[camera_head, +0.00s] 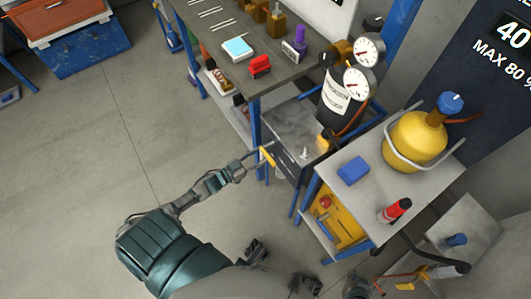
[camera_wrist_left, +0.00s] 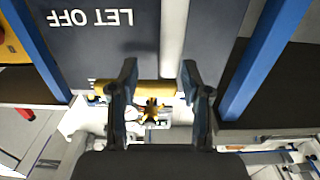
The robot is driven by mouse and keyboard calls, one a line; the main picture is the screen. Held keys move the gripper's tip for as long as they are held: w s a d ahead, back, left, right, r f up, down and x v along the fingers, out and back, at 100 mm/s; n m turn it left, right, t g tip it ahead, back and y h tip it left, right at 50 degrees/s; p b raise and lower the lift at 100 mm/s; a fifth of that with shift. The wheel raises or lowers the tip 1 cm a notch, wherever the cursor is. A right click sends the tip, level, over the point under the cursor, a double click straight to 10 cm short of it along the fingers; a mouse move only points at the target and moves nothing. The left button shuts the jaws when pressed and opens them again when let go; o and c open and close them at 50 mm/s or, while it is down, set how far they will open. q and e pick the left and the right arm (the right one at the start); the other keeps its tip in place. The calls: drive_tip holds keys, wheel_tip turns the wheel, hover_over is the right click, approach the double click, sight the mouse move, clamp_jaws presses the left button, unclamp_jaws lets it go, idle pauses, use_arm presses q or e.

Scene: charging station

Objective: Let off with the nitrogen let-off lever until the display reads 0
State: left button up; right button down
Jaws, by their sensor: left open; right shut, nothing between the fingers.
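The let-off lever (camera_head: 267,156) is a yellow bar at the front of the dark cabinet under the nitrogen bottle. In the left wrist view the golden bar (camera_wrist_left: 152,88) lies across the space between the fingers, under an upside-down "LET OFF" label (camera_wrist_left: 90,17). My left gripper (camera_head: 259,156) is open at the bar; its two fingers (camera_wrist_left: 159,72) show on either side, and contact is unclear. The display (camera_head: 514,32) shows "40", partly cut off, above "MAX 80 %". The black nitrogen bottle (camera_head: 334,98) carries two round gauges. My right gripper (camera_head: 410,277) is shut, low on the right.
A workbench (camera_head: 222,43) with small parts stands behind the cabinet (camera_head: 283,162).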

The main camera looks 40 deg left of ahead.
sight(261, 154)
use_arm(q)
drive_tip(key=w, duration=0.2)
drive_tip(key=shift+w+a+f, duration=0.25)
drive_tip(key=shift+w+f, duration=0.05)
drive_tip(key=shift+w, duration=0.05)
drive_tip(key=shift+w+a+f, duration=0.1)
drive_tip(key=shift+a, duration=0.1)
drive_tip(key=shift+d+r, duration=0.2)
drive_tip(key=shift+d, duration=0.25)
drive_tip(key=shift+c, duration=0.5)
drive_tip(key=shift+d+r, duration=0.1)
drive_tip(key=shift+d, duration=0.3)
clamp_jaws()
drive_tip(key=shift+a+f, duration=0.25)
drive_tip(key=shift+a, duration=0.25)
use_arm(e)
drive_tip(key=shift+w+a+r+t, duration=0.2)
drive_tip(key=shift+w+a+t, duration=0.05)
drive_tip(key=shift+w+a, duration=0.25)
drive_tip(key=shift+w+a+r+t, duration=0.25)
drive_tip(key=shift+w+a, duration=0.15)
drive_tip(key=shift+a, duration=0.1)
